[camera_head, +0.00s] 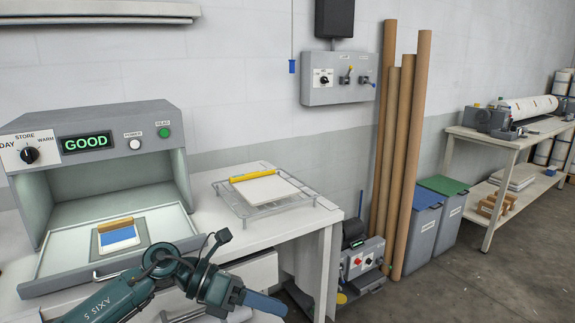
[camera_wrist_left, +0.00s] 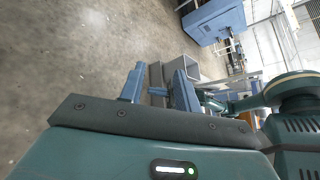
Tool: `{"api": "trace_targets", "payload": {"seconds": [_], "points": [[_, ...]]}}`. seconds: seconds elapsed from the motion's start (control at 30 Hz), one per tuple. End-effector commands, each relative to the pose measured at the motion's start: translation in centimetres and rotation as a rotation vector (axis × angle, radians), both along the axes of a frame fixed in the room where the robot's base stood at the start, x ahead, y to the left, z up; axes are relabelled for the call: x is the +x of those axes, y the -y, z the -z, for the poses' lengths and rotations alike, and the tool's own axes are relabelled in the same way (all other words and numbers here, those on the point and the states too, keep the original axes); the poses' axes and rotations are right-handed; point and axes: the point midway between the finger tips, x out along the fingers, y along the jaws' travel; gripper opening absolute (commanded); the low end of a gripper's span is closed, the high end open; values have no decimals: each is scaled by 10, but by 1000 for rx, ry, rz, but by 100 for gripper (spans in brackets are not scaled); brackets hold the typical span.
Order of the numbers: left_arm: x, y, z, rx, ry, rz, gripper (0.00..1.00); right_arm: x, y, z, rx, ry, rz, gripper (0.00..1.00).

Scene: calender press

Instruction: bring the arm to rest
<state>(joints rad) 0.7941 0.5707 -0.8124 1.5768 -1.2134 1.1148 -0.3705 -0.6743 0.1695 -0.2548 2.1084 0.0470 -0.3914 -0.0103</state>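My left arm comes in from the lower left of the head view, teal and dark. Its gripper (camera_head: 264,304) is low in front of the white bench, with its blue fingers pointing right. In the left wrist view the two blue fingers (camera_wrist_left: 160,86) stand apart with a gap between them, and I see nothing held. The floor shows beyond them. My right gripper does not show in the head view, and I cannot make it out in the wrist view.
The grey cabinet (camera_head: 105,150) with a "GOOD" display holds a tray with a blue-and-white piece. A wire rack (camera_head: 240,206) bears a white slab and a yellow bar. Tall brown tubes (camera_head: 409,160) and two bins (camera_head: 421,222) stand to the right. Floor is open at the lower right.

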Motion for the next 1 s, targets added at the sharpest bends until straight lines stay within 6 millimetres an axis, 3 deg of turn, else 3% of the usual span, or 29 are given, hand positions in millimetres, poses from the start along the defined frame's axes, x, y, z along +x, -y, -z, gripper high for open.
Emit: {"api": "trace_targets", "payload": {"seconds": [0.03,0.17,0.27,0.37,0.47,0.57,0.7,0.8,0.97,1.0], "points": [[-14,18,-3,-141,-104,-46,33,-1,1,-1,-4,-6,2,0],[-27,37,-16,-469,-384,-217,33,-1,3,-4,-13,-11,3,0],[-27,33,-18,-693,-627,-383,33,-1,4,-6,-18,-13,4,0],[-25,14,-5,-890,-892,-573,33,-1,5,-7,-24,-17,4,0],[-27,-12,25,-1057,-1166,-788,33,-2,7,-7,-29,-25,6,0],[-41,-42,68,-1195,-1448,-1018,33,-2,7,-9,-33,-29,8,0],[-86,-79,136,-1325,-1820,-1349,33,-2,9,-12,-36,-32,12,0],[-125,-95,173,-1371,-2025,-1539,33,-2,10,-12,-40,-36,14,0],[-167,-107,203,-1394,-2206,-1715,33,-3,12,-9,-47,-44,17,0],[-172,-108,206,1388,2215,1729,33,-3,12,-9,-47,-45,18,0]]}}
